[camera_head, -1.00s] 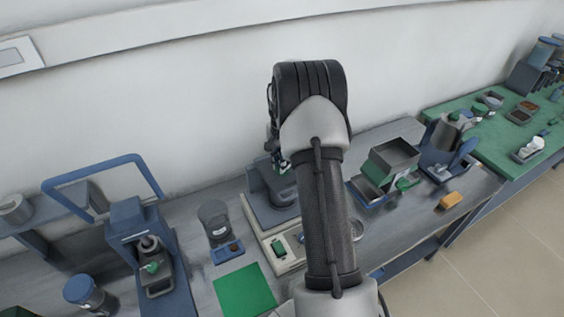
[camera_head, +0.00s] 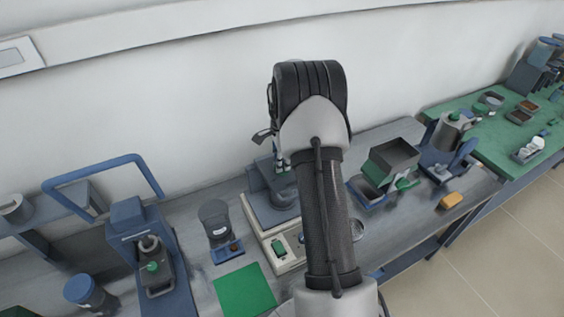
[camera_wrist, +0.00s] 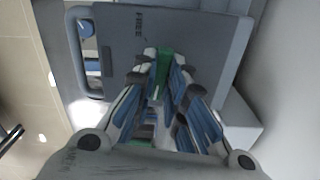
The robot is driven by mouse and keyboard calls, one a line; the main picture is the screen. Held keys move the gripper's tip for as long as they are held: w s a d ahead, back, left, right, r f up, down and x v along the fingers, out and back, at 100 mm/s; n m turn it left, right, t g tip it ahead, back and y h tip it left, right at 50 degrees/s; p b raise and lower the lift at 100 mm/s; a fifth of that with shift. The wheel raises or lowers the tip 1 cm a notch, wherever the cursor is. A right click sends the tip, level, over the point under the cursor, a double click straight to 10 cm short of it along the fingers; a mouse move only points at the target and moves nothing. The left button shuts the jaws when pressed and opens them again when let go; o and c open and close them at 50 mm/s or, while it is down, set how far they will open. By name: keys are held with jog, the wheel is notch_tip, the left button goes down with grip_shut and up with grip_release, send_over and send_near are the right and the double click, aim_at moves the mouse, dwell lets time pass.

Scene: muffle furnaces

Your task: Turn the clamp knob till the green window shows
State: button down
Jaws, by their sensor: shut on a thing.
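In the wrist view my gripper (camera_wrist: 163,72) is closed in on a narrow green piece, the clamp knob (camera_wrist: 164,60), with a blue-and-white finger on each side. I see no separate green window; the fingers cover the area around the knob. In the head view my gripper (camera_head: 282,163) shows only in part beside my arm, above a grey device (camera_head: 262,183) on the bench. My arm hides the contact there.
A pale instrument base (camera_head: 291,262) lies below the device. A dark-lidded jar (camera_head: 214,218) and a green mat (camera_head: 245,290) are to its left. The wall is close behind.

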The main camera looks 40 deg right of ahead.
dwell(0.3)
jog(key=c, duration=1.6)
grip_release()
notch_tip(320, 180, up, 12)
jog(key=s+a+r+n+t+b, duration=0.1)
jog(key=s+a+r+n+b, duration=0.3)
jog(key=a, duration=0.6)
jog(key=s+a+r+n+t+b, duration=0.1)
jog(key=s+a+r+n+b, duration=0.25)
jog(key=s+a+n, duration=0.5)
jog(key=s+a+f+n+t+b, duration=0.1)
jog(key=s+a+f+n+b, duration=0.1)
jog(key=s+a+f+n, duration=0.2)
jog(key=s+a+f+n+t+b, duration=0.1)
jog(key=s+a+f+n, duration=0.3)
jog(key=s, duration=0.7)
jog(key=a+n+b, duration=0.1)
jog(key=a+n, duration=0.1)
jog(key=a, duration=0.2)
jog(key=shift+a+t+b, duration=0.25)
jog(key=shift+t+b, duration=0.05)
jog(key=shift+b, duration=0.05)
